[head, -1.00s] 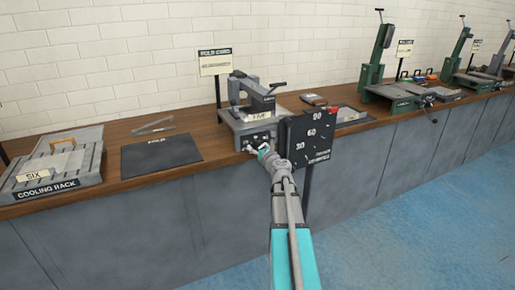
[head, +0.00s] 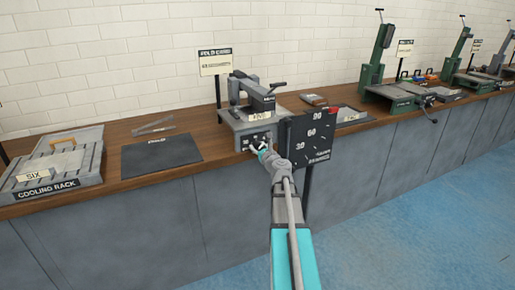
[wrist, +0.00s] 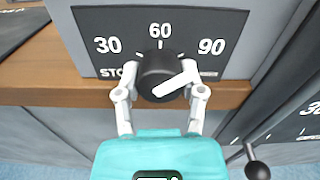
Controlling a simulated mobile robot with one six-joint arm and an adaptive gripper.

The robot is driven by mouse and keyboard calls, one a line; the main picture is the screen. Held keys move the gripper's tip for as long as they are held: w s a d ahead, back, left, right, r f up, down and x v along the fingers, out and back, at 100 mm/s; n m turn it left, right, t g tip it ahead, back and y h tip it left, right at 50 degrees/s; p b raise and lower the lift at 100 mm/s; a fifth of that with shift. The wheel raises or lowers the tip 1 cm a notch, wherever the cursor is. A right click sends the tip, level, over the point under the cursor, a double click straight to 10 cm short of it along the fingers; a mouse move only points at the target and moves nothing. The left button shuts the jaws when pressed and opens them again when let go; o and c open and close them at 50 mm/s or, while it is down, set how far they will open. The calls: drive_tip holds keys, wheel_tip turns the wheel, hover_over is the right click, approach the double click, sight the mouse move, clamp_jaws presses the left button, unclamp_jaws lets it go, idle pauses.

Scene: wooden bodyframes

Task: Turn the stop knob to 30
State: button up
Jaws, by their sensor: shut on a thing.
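The stop knob (wrist: 158,66) is black and round with a slanted white pointer bar. It sits on a dark dial plate (wrist: 125,20) printed 30, 60 and 90 above the partly hidden word STOP. The bar's upper right end leans toward the 90 side. My gripper (wrist: 160,93) is shut on the knob, with one finger on each side of it. In the head view my gripper (head: 259,149) is at the front panel of the grey bending machine (head: 237,125) and hides most of the knob.
A black angle board (head: 307,143) marked 30, 60 and 90 stands just right of my gripper. A black lever ball (wrist: 257,170) is at the lower right of the wrist view. A dark mat (head: 160,158) and a cooling rack (head: 60,168) lie left on the bench.

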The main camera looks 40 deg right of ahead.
drive_tip(key=shift+n, duration=1.2)
drive_tip(key=o, duration=1.1)
drive_tip(key=shift+o, duration=0.2)
drive_tip(key=v, duration=1.2)
